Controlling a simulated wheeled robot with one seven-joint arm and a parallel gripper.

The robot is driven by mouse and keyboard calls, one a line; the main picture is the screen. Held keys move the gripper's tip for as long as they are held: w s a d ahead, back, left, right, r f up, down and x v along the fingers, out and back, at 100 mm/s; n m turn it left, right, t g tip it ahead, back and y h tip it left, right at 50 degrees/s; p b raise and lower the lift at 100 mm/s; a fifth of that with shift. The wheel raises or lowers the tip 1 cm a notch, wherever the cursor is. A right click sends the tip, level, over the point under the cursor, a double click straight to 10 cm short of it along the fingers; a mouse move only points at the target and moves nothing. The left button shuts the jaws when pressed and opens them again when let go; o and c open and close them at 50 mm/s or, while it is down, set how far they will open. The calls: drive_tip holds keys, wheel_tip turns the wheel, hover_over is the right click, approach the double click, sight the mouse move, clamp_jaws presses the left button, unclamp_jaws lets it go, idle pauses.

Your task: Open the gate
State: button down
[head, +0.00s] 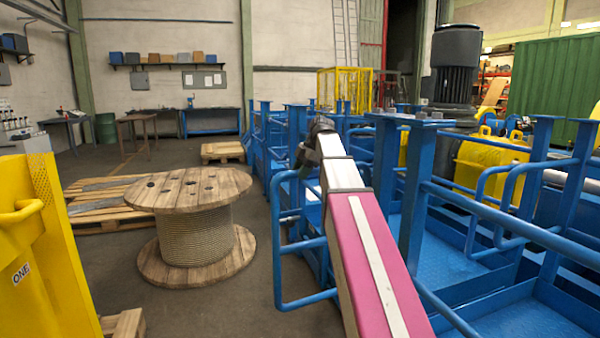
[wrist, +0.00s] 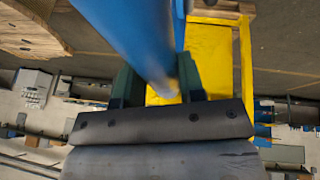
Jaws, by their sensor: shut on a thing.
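The gate (head: 278,250) is a blue tubular frame with rounded corners, at the left side of the blue railings in the head view. My gripper (wrist: 158,82) is shut on a blue tube of the gate (wrist: 132,38), which runs between its two dark green fingers in the wrist view. In the head view my pink and white arm hides part of the gate, and my gripper (head: 307,148) shows only as a dark shape at its upper edge. The gate's hinge side and how far it stands open cannot be told.
A wooden cable spool (head: 195,225) stands left of the gate, with a pallet (head: 95,200) behind it. A yellow panel (head: 40,260) is at the near left. Blue railings (head: 500,210) fill the right. Bare floor lies between spool and gate.

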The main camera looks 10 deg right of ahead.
drive_tip(key=c, duration=0.7)
unclamp_jaws()
drive_tip(key=shift+d, duration=0.1)
drive_tip(key=shift+c, duration=0.2)
drive_tip(key=w+v, duration=0.1)
drive_tip(key=v, duration=0.9)
drive_tip(key=shift+s+r, duration=0.4)
drive_tip(key=shift+s, duration=0.1)
drive_tip(key=shift+d, duration=0.15)
